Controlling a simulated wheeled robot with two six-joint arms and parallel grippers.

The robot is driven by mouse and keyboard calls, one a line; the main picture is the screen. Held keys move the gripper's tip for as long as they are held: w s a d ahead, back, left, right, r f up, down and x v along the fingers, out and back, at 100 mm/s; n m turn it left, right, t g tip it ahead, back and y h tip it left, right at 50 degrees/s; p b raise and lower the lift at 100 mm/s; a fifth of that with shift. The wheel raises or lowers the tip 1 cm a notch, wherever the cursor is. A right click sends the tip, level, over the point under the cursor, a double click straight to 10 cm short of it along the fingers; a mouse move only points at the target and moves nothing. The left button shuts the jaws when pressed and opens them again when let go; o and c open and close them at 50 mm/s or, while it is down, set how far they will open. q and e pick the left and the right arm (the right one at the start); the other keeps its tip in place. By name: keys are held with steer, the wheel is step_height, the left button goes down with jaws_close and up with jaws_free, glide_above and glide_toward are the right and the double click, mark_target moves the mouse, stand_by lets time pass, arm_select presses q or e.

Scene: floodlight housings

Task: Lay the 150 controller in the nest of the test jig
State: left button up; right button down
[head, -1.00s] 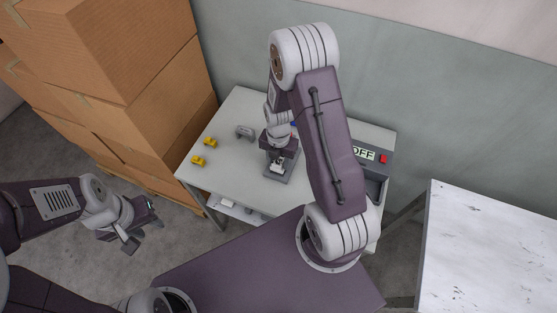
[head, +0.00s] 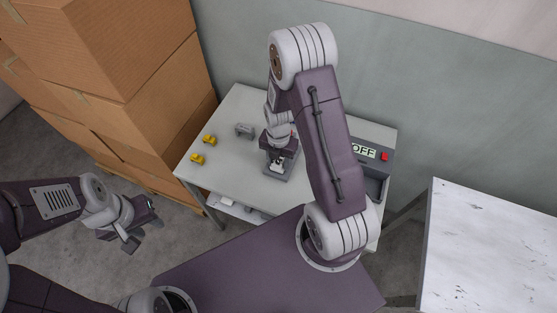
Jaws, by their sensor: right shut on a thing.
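My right gripper (head: 276,161) points down over a small dark grey fixture (head: 284,176) on the light table, which looks like the test jig. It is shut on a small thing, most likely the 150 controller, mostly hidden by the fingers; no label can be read. The nest is also hidden, and I cannot tell whether the held thing touches it. My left gripper (head: 143,239) is open and empty, off the table's left side above the floor.
The table (head: 226,160) also carries two yellow parts (head: 197,158) and a grey bracket-like part (head: 244,130). A grey unit with an OFF display (head: 364,152) and red button (head: 384,157) stands at right. Cardboard boxes (head: 120,110) are stacked at left; a white-topped table (head: 485,250) is at right.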

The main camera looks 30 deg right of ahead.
steer(key=shift+f+b, duration=0.35)
steer(key=shift+f, duration=0.15)
stand_by(0.3)
steer(key=c, duration=0.7)
jaws_free()
step_height(320, 180, up, 9)
steer(key=shift+r+p, duration=0.1)
steer(key=shift+p, duration=0.2)
